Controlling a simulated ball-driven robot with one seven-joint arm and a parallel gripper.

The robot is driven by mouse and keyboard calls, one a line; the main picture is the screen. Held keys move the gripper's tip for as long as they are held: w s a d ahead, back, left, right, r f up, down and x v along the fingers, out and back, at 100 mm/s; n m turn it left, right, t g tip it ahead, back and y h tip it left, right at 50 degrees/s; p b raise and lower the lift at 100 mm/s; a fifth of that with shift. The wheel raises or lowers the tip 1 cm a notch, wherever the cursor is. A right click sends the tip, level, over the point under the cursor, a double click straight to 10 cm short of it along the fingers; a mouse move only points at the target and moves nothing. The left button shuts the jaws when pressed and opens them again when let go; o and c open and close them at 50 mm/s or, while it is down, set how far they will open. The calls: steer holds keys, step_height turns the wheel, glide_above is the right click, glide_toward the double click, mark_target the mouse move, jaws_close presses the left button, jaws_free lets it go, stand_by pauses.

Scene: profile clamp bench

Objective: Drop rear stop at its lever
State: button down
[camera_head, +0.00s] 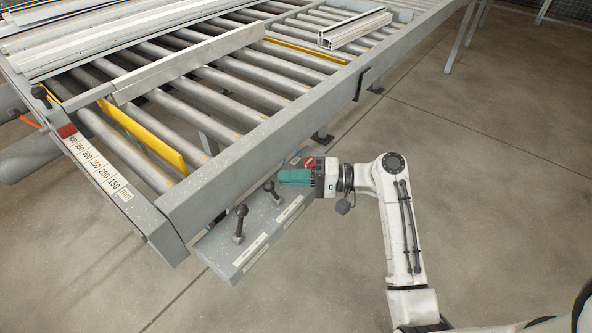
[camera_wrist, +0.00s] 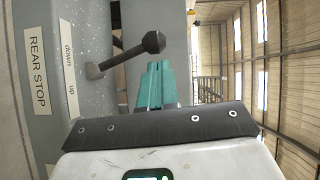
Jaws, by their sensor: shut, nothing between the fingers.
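The rear stop lever (camera_wrist: 128,54) is a dark rod with a ball knob beside a "REAR STOP" label (camera_wrist: 37,72) in the wrist view. The knob leans toward the "down" end; "up" is marked at the other end. My gripper (camera_wrist: 154,68) has teal fingers, shut and empty, with the tips just below the knob in the picture; contact is unclear. In the head view my gripper (camera_head: 281,178) is over the grey lever panel (camera_head: 222,251), close to a black lever (camera_head: 271,189). A yellow plate (camera_head: 305,53) stands between the farther rollers.
Another black lever (camera_head: 240,222) stands on the panel's near end. A red part (camera_head: 309,162) shows by my gripper. The roller table's grey side rail (camera_head: 265,137) runs along the panel. Another yellow plate (camera_head: 145,135) stands between nearer rollers. Floor at right is clear.

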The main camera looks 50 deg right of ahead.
steer(key=shift+a+r+n+g+h+p, duration=0.1)
steer(key=shift+a+n+g+h+p, duration=0.25)
steer(key=shift+a+n, duration=0.3)
stand_by(0.4)
